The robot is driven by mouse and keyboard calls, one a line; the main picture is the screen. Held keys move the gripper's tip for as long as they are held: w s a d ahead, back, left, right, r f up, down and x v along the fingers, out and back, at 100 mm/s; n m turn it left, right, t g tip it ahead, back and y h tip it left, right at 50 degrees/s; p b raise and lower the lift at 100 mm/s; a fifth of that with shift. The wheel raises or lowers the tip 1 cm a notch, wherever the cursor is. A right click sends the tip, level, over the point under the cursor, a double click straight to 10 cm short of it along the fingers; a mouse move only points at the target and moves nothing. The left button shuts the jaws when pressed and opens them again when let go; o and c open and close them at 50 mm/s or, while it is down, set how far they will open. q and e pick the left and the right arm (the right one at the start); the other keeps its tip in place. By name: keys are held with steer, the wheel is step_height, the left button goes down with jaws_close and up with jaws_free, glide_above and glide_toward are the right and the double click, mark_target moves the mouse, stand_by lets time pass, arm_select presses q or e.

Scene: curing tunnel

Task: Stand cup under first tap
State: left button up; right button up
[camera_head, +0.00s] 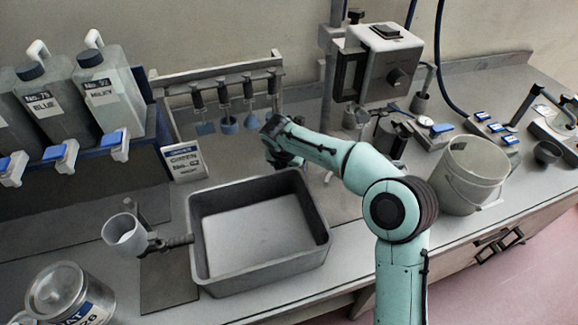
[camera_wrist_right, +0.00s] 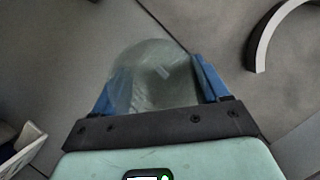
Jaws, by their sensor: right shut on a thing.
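My right gripper (camera_wrist_right: 160,85) is shut on a clear, rounded cup (camera_wrist_right: 155,75), held between its two blue fingers in the wrist view. In the head view my right arm reaches left across the bench, and its gripper end (camera_head: 280,145) is above the back right corner of the grey tub. The held cup cannot be made out there. Taps with blue levers stand at the left: one (camera_head: 117,143) by the MILKY jug (camera_head: 110,90), one (camera_head: 60,152) by the BLUE jug (camera_head: 45,100), another (camera_head: 12,167) at the left edge. My left gripper is not in view.
The empty grey tub (camera_head: 321,225) stands at the bench front, with a white cup (camera_head: 125,235) in a holder beside it. A tool rack (camera_head: 220,80) is behind, a sign (camera_head: 185,162) left. A machine (camera_head: 375,65) and bucket (camera_head: 468,175) stand right.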

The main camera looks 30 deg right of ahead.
steer(key=o, duration=1)
steer(key=shift+o, duration=0.2)
